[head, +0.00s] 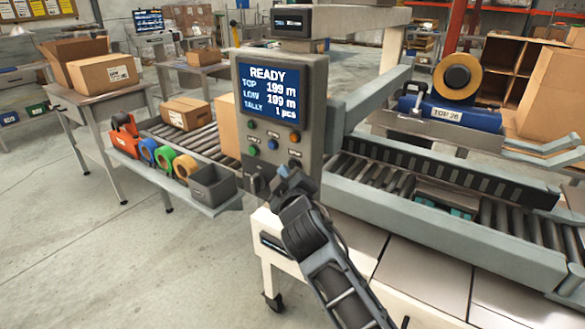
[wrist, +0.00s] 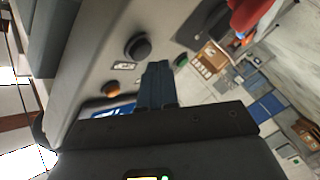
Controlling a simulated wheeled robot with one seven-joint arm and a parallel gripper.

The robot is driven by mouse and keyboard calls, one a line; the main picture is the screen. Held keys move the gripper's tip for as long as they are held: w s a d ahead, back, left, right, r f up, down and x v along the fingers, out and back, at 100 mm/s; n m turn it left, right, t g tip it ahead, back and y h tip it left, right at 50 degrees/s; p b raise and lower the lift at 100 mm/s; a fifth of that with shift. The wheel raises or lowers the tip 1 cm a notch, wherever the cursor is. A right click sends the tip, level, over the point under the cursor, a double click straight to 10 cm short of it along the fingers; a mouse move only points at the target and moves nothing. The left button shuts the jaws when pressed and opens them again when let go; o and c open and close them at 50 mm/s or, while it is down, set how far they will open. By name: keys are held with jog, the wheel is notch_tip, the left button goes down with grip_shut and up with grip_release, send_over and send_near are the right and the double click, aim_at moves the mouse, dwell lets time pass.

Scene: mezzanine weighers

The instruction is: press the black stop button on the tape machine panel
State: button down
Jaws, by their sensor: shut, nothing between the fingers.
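The tape machine panel (head: 314,100) is a grey upright box with a lit blue screen (head: 268,90) reading READY.
A roller conveyor (head: 205,142) with cartons runs behind the panel at left. A side shelf (head: 222,204) holds an orange tape dispenser (head: 124,133), tape rolls and a grey bin (head: 212,184). The machine's roller bed (head: 400,185) is at right. Open floor lies at left.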

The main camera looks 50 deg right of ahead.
jog(key=shift+s+a+b, duration=0.1)
jog(key=shift+a+b, duration=1)
jog(key=shift+a, duration=1.4)
jog(key=s+a+f+n+t+y, duration=0.1)
jog(key=s+a+f+y, duration=0.35)
jog(key=s+a, duration=0.35)
jog(key=s+a+f+t+y, duration=0.1)
jog(key=s+a+f+y, duration=0.2)
jog(key=s+a+f, duration=0.4)
jog(key=s+a+r+m+y, duration=0.1)
jog(key=s+a+r+y, duration=0.1)
jog(key=s, duration=0.8)
jog(key=s+a+r+m+y, duration=0.1)
jog(key=s+r, duration=0.4)
jog(key=s, duration=0.6)
jog(key=a+y, duration=0.1)
jog(key=a, duration=0.1)
jog(key=shift+a, duration=0.4)
jog(key=shift+s, duration=0.1)
